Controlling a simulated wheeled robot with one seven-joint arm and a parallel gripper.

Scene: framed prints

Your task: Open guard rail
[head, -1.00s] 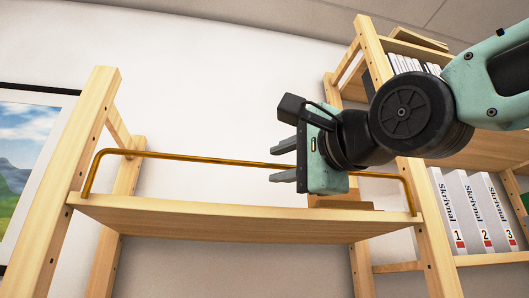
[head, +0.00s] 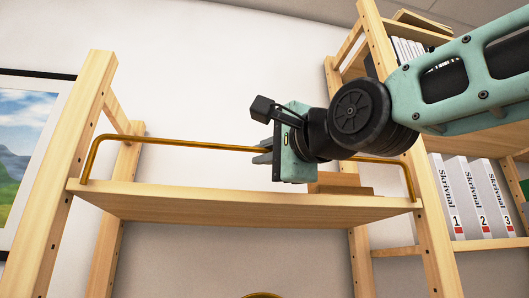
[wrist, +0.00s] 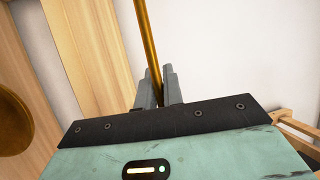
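The guard rail (head: 190,144) is a thin golden bar with bent ends. It stands up along the front edge of the wooden shelf board (head: 230,207), its ends at the two front posts. My gripper (head: 264,151) is at the middle of the bar, coming from the right. In the wrist view the rail (wrist: 146,35) runs down between the two grey fingers of my gripper (wrist: 159,88), which are close together around it. The gripper body and arm hide part of the bar in the head view.
A wooden block (head: 340,186) lies on the shelf board at right. A second shelf unit at right holds white binders (head: 470,195). A framed landscape print (head: 25,150) hangs at left. A round golden thing (wrist: 12,120) shows below the board. The board's left half is clear.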

